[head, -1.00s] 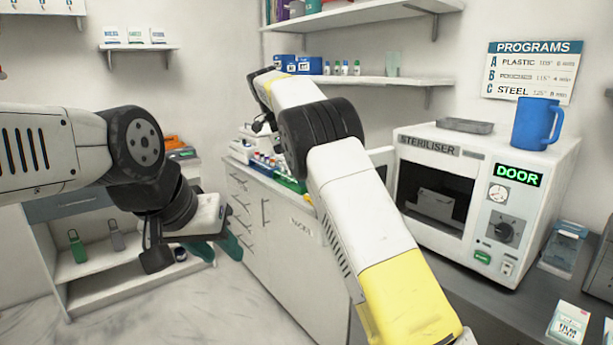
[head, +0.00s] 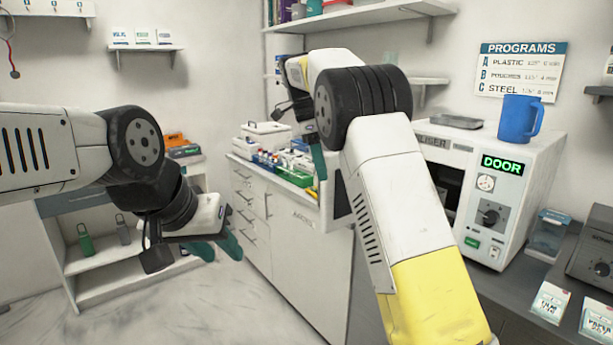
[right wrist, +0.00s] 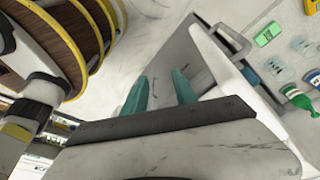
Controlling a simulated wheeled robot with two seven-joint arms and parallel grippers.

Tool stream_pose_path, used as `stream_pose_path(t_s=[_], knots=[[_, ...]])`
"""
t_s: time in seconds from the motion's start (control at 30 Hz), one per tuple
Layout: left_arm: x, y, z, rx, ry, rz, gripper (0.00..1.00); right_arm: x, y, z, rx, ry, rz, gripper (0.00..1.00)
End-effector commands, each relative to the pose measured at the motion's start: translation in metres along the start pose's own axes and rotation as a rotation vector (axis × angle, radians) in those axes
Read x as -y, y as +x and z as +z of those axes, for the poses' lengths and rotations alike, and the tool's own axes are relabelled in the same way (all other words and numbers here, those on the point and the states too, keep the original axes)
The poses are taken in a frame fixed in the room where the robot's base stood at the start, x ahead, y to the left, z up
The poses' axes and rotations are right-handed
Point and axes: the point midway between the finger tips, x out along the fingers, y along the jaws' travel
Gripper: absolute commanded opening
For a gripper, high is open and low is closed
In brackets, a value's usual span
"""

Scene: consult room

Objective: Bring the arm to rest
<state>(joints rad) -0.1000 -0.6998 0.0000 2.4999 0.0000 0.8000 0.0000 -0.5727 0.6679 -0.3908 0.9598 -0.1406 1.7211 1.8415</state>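My right arm reaches up across the middle of the head view, with its elbow in front of the steriliser. My right gripper (right wrist: 160,92) shows in the right wrist view with two teal fingers apart and nothing between them. In the head view its fingers are partly hidden behind the arm, near the counter. My left gripper (head: 216,247) is at the left of the head view, pointing down and to the right. Its teal fingers are apart and look empty, in front of the cabinet and low shelf unit.
The white steriliser (head: 521,211) stands on the dark right-hand counter (head: 506,287), with a blue mug (head: 517,119) and grey tray (head: 449,120) on top. A white cabinet (head: 300,262) carries boxes and a green rack (head: 295,177). The floor (head: 190,310) at the lower left is clear.

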Motion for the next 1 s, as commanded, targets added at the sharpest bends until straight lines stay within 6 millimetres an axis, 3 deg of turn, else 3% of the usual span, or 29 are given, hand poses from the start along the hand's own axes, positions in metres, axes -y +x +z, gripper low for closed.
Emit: stream_pose_path(t_s=[0.27,0.5,0.73,1.0], knots=[[0.000,0.000,0.000,0.000,0.000,0.000,0.36,-0.033,-0.006,-0.054,0.141,-0.250,-0.070,0.33],[0.000,0.000,0.000,0.000,0.000,0.000,0.36,-0.101,-0.004,-0.100,0.254,-0.626,-0.272,0.33],[0.000,0.000,0.000,0.000,0.000,0.000,0.36,-0.181,0.012,-0.117,0.221,-0.986,-0.520,0.33],[0.000,0.000,0.000,0.000,0.000,0.000,0.36,-0.266,0.054,-0.110,0.009,-1.350,-0.756,0.33]])
